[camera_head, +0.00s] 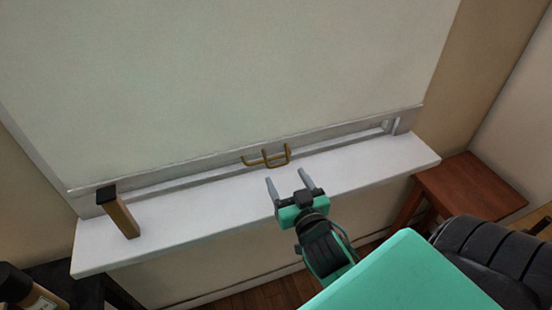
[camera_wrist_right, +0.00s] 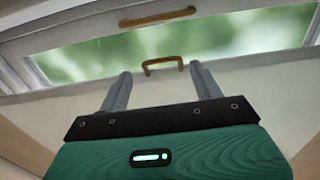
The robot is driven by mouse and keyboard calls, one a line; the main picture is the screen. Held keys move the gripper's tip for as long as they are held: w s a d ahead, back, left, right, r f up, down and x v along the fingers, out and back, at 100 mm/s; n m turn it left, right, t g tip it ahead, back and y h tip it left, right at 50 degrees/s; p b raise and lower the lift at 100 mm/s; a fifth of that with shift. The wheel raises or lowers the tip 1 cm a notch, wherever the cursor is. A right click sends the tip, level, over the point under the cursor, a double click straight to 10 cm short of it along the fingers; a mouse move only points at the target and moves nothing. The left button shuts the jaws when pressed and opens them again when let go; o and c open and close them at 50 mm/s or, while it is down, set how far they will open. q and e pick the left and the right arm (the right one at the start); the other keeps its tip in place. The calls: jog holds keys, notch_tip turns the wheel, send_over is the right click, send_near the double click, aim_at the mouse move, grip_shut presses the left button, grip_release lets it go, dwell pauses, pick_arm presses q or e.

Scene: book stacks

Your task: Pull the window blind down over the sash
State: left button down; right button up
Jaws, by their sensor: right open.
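The pale window blind (camera_head: 240,80) hangs over most of the window in the head view, its lower edge a little above the white sill. In the right wrist view a strip of green glass (camera_wrist_right: 180,45) shows below it. Two brass handles overlap in the head view (camera_head: 267,158). In the wrist view they are apart: an upper handle (camera_wrist_right: 158,17) above the glass and a lower handle (camera_wrist_right: 162,65) below it. My right gripper (camera_head: 289,180) is open and empty, in front of the handles and apart from them; its fingers also show in the wrist view (camera_wrist_right: 160,85).
A wooden block with a black top (camera_head: 122,215) stands at the left end of the white sill (camera_head: 180,222). A reddish-brown wooden stool or small table (camera_head: 468,188) is at the right. Dark furniture with a bottle-like item (camera_head: 30,290) is at the lower left.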

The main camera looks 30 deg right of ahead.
pick_arm(q)
jog(key=shift+s+r+p, duration=0.1)
jog(key=shift+s+p, duration=0.5)
jog(key=shift+s, duration=0.25)
pick_arm(e)
jog(key=x, duration=0.7)
jog(key=shift+w+d, duration=0.15)
jog(key=shift+w, duration=0.2)
